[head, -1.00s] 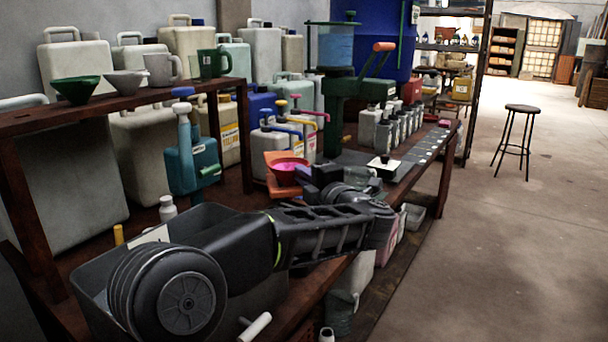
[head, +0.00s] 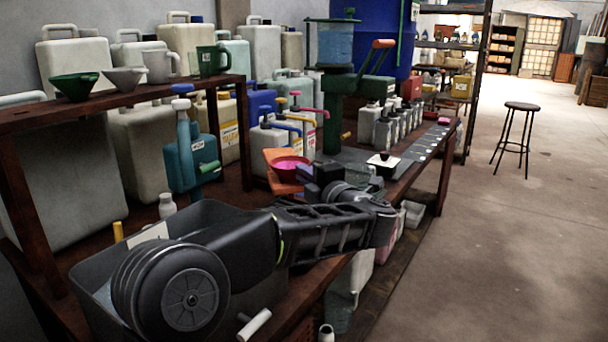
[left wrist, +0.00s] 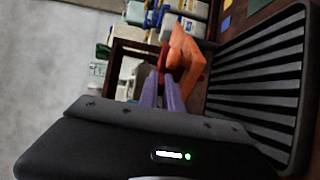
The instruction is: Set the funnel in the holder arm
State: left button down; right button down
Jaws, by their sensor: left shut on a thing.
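A pink, bowl-shaped funnel (head: 290,163) shows in the head view against an orange angled piece (head: 276,182). My left gripper (head: 307,175) is just beside it, its fingers largely hidden behind its own body. In the left wrist view the two purple fingers (left wrist: 162,92) are close together on a small red part (left wrist: 168,68), seemingly the funnel, touching or almost touching the orange piece (left wrist: 188,52). I cannot tell which part is the holder arm or whether the funnel rests in it. My right gripper is not in view.
A grey bin (head: 95,285) stands at the near bench end, below my left arm. A green pump stand (head: 335,110) rises behind the funnel. Several bottles and canisters crowd the back. A shelf at left bears a green funnel (head: 75,86) and a pale one (head: 123,78).

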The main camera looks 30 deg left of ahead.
pick_arm(q)
jog(key=c, duration=1.5)
grip_release()
jog(key=shift+o, duration=0.2)
jog(key=shift+s+d, duration=0.25)
jog(key=shift+d, duration=0.25)
jog(key=b+v, duration=0.1)
jog(key=v, duration=0.5)
jog(key=shift+s+d, duration=0.2)
jog(key=shift+d, duration=0.15)
